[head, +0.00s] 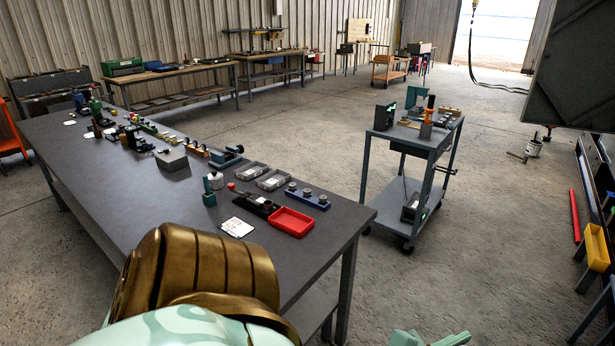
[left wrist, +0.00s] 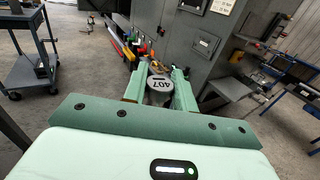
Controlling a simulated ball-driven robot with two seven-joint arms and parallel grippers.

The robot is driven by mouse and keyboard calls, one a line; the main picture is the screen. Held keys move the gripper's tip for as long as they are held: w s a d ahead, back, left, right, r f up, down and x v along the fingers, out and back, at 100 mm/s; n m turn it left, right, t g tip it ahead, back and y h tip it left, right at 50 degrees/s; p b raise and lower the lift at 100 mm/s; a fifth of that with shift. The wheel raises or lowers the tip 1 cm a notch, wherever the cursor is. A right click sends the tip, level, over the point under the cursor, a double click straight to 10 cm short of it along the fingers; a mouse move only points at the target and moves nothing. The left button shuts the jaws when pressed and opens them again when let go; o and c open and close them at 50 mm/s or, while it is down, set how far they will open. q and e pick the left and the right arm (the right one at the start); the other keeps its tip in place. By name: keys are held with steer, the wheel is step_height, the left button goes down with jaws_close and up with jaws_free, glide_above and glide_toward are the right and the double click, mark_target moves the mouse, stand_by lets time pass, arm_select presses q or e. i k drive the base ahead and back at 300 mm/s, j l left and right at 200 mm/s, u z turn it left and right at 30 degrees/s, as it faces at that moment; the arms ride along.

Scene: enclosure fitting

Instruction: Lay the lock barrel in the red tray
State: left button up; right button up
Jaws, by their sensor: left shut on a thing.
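The red tray (head: 292,222) lies on the grey bench near its right end, and it looks empty. In the left wrist view, my left gripper (left wrist: 159,84) is shut on a round grey piece with dark lettering on its face, apparently the lock barrel (left wrist: 159,86). Its lower part is hidden between the pale green fingers. In the head view, pale green parts (head: 430,339) show at the bottom edge, too cut off to tell which gripper they belong to. I cannot make out the held piece there. My right gripper is not clearly seen.
On the bench (head: 110,185), a blue holder with knobs (head: 307,197), grey trays (head: 272,180), a black block (head: 257,205) and a white card (head: 237,227) surround the red tray. A loaded trolley (head: 412,145) stands to the right. A dark cabinet (head: 575,70) stands at far right.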

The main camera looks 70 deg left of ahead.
mark_target(299, 228)
steer(key=i+j+u, duration=0.2)
steer(key=u, duration=0.3)
steer(key=i+u, duration=0.35)
steer(key=u, duration=0.15)
steer(key=i+u, duration=0.3)
steer(key=u, duration=0.2)
steer(key=i+l+u, duration=0.1)
steer(key=i+u, duration=0.2)
steer(key=u, duration=0.2)
steer(key=i+l+u, duration=0.2)
steer(key=u, duration=0.25)
steer(key=i+l+u, duration=0.25)
steer(key=u, duration=0.2)
steer(key=i, duration=0.1)
